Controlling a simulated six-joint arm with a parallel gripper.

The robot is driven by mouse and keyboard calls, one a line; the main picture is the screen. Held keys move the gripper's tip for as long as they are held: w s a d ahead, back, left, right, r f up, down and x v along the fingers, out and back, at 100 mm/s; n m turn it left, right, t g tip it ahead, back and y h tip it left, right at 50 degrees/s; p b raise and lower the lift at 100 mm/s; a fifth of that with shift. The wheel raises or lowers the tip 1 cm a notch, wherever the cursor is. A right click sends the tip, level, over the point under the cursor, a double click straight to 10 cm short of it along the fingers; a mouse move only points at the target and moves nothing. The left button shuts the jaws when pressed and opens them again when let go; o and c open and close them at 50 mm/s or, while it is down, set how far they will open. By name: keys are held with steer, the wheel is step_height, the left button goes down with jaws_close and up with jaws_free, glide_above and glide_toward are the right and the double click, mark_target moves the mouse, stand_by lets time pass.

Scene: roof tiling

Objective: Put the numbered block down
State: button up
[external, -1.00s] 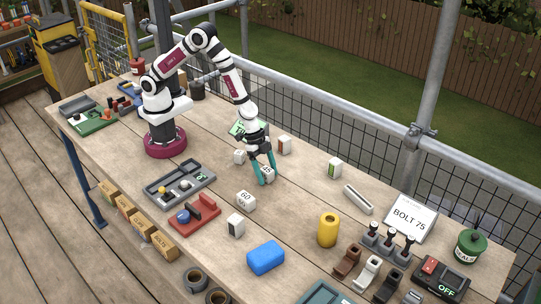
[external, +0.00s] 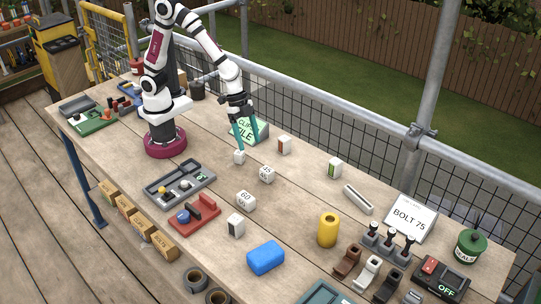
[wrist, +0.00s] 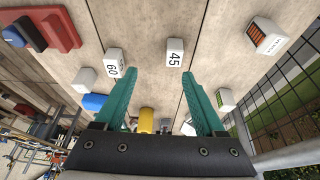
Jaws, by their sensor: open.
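The white block marked 45 (external: 266,174) rests on the wooden table, clear of my gripper. It also shows in the wrist view (wrist: 174,53), beyond the fingertips. The white block marked 60 (external: 246,200) stands nearby, and appears left of it in the wrist view (wrist: 114,63). My gripper (external: 248,147) is open, with teal fingers and nothing between them in the wrist view (wrist: 159,76). In the external view it is up and left of the 45 block, close to a small white block (external: 239,157); whether they touch I cannot tell.
Blocks with brown (external: 284,145) and green (external: 335,168) faces stand to the right. A grey tray (external: 180,185), red stand (external: 195,214) and blue block (external: 266,258) lie on the near side. Mesh fencing borders the far edge.

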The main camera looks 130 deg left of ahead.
steer(key=s+d+r+m+g, duration=0.25)
steer(key=s+d+r, duration=0.45)
steer(key=s, duration=0.4)
steer(key=s+r+m+g+y, duration=0.1)
steer(key=s+m+g+y, duration=0.1)
steer(key=s, duration=1.1)
steer(key=shift+r, duration=0.2)
steer(key=shift+m, duration=0.25)
steer(key=o, duration=0.4)
